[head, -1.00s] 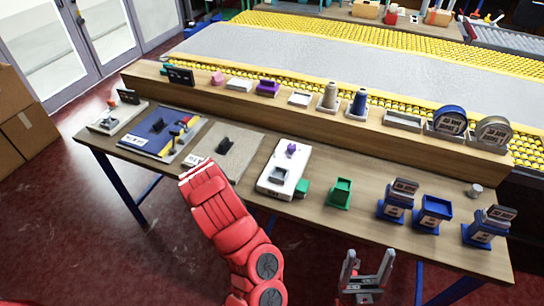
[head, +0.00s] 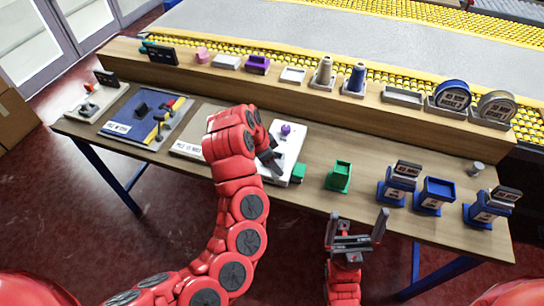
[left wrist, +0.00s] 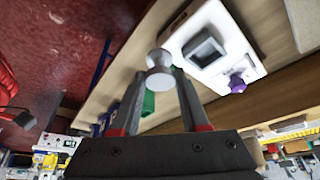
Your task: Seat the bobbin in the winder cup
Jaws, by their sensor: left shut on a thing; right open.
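My left gripper (head: 270,158) is shut on a pale, spool-shaped bobbin (left wrist: 159,72), gripped between its fingertips in the left wrist view. In the head view the bobbin is hidden by the arm. The white winder (head: 292,145) stands on the table, partly covered by my left gripper. In the left wrist view the winder (left wrist: 247,57) shows a grey square cup (left wrist: 206,51), up and right of the bobbin. The bobbin appears apart from the cup. A purple knob (left wrist: 237,84) sits on the winder. My right gripper (head: 355,236) is open and empty in front of the table.
Blue stands (head: 398,185) fill the right end. A blue mat (head: 147,118) with tools lies left. A raised wooden shelf (head: 225,77) runs behind.

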